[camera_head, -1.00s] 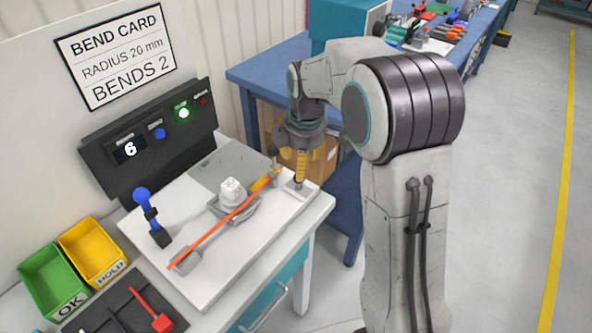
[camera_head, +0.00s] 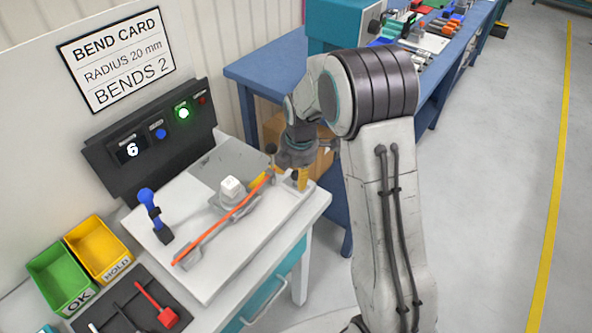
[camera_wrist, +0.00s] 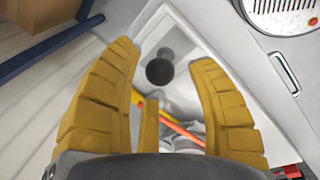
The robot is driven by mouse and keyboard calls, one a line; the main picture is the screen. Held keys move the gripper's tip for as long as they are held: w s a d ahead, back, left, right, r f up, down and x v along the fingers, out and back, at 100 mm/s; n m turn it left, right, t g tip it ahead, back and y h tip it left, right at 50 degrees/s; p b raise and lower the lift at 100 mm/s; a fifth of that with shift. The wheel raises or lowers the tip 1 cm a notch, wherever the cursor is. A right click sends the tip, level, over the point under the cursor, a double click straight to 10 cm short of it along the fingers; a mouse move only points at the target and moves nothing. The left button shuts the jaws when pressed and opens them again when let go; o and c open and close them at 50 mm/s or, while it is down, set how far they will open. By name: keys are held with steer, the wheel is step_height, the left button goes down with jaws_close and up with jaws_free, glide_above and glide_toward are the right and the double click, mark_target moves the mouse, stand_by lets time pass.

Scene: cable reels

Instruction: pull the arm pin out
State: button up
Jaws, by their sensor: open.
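The arm pin appears as a dark round knob (camera_wrist: 160,71) in the wrist view, between my fingertips with gaps on both sides. In the head view a dark knob on a thin stem (camera_head: 271,149) stands at the right end of the bender. My gripper (camera_wrist: 163,56) is open, its yellow fingers spread around the knob and pointing down. In the head view one yellow finger (camera_head: 303,179) shows by the bench's right corner; the wrist hides other fingers.
A blue-handled lever (camera_head: 152,212) stands at the bench's left. Beyond it are a green bin (camera_head: 62,280), a yellow bin (camera_head: 100,250) and a dark tool tray (camera_head: 130,308). A control panel (camera_head: 150,138) with a lit green lamp stands behind. A blue table (camera_head: 262,72) is behind my arm.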

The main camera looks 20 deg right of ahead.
steer(key=shift+w+f, duration=0.1)
steer(key=shift+f, duration=0.5)
steer(key=shift+c, duration=0.4)
jaws_close()
